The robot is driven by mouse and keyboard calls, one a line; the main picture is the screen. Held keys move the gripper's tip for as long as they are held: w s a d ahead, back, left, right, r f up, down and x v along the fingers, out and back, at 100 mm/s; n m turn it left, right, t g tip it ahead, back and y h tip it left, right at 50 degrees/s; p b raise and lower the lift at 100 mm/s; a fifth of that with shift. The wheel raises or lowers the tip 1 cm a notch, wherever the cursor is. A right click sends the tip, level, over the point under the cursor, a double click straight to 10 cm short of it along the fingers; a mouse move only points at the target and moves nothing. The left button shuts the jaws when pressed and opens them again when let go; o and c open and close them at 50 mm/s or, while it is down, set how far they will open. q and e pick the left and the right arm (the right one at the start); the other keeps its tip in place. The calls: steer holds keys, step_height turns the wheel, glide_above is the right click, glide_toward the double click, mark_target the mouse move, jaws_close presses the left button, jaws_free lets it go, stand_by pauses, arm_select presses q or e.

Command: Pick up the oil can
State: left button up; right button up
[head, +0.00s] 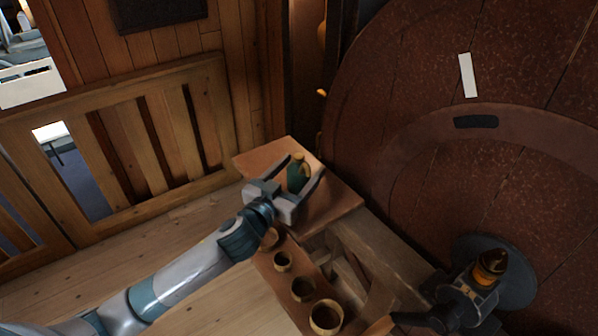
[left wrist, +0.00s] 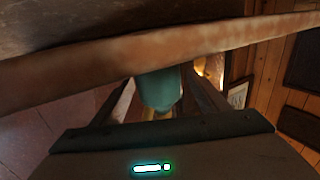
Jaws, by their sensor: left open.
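The oil can (head: 297,172) is a small teal-green can with a brassy top, standing on the wooden bench top. My left gripper (head: 306,164) is open, with one finger on either side of the can. In the left wrist view, the can's teal body (left wrist: 160,90) shows between the two fingers. I cannot tell whether either finger touches it. My right gripper is not in view.
A lower shelf beside the bench holds several round wooden cups (head: 326,317). A dark machine (head: 468,300) with a disc stands at the lower right. A slatted wooden railing (head: 140,135) stands at left.

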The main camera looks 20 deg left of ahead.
arm_select(q)
steer(key=shift+p+x, duration=0.5)
steer(key=shift+x, duration=1.15)
steer(key=shift+r, duration=0.1)
steer(key=c, duration=1.2)
